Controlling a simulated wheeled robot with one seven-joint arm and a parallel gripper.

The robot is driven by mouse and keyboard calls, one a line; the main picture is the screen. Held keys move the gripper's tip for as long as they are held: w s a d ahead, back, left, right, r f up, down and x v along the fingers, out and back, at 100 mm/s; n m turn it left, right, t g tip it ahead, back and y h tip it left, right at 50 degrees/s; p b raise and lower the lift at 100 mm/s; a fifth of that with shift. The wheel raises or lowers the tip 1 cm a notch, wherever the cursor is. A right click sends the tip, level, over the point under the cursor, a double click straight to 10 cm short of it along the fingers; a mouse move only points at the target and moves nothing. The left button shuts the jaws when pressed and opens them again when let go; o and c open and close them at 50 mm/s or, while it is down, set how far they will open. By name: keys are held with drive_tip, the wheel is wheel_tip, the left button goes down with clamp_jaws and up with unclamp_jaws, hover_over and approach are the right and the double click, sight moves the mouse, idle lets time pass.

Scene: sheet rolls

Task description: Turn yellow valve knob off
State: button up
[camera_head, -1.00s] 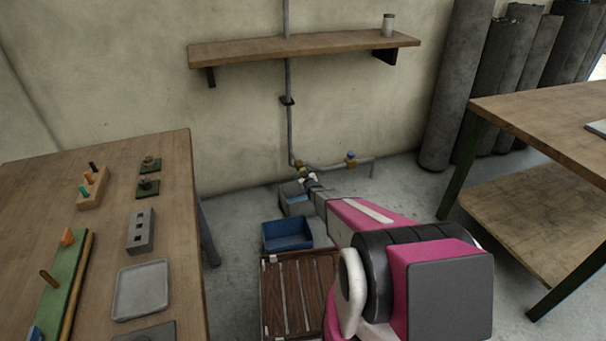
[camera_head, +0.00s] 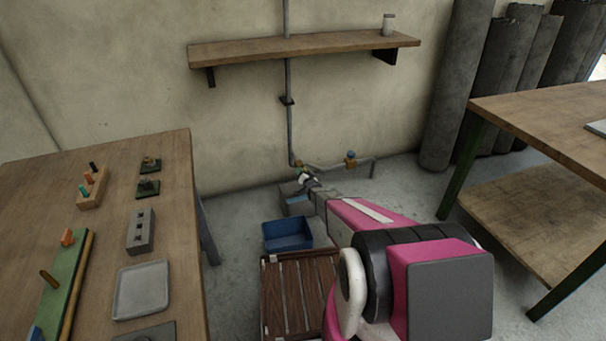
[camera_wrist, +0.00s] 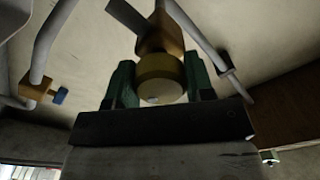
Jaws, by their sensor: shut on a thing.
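The yellow valve knob (camera_wrist: 160,78) shows in the middle of the wrist view, in front of a brass valve body (camera_wrist: 165,38) on the grey pipe. My gripper (camera_wrist: 158,90) has its green fingers on both sides of the knob and is shut on it. In the head view my arm reaches down to the pipe by the wall, and my gripper (camera_head: 308,178) is small there. The yellow knob is too small and covered to make out in that view. Its turn angle cannot be told.
A second valve with a blue knob (camera_head: 351,154) sits on the pipe to the right; its blue knob (camera_wrist: 60,95) is at left in the wrist view. A blue bin (camera_head: 287,235) and a slatted wooden crate (camera_head: 290,290) stand below. Tables (camera_head: 100,220) flank the floor.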

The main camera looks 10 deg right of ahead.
drive_tip(key=shift+m, duration=1)
drive_tip(key=o, duration=0.9)
drive_tip(key=v, duration=1.1)
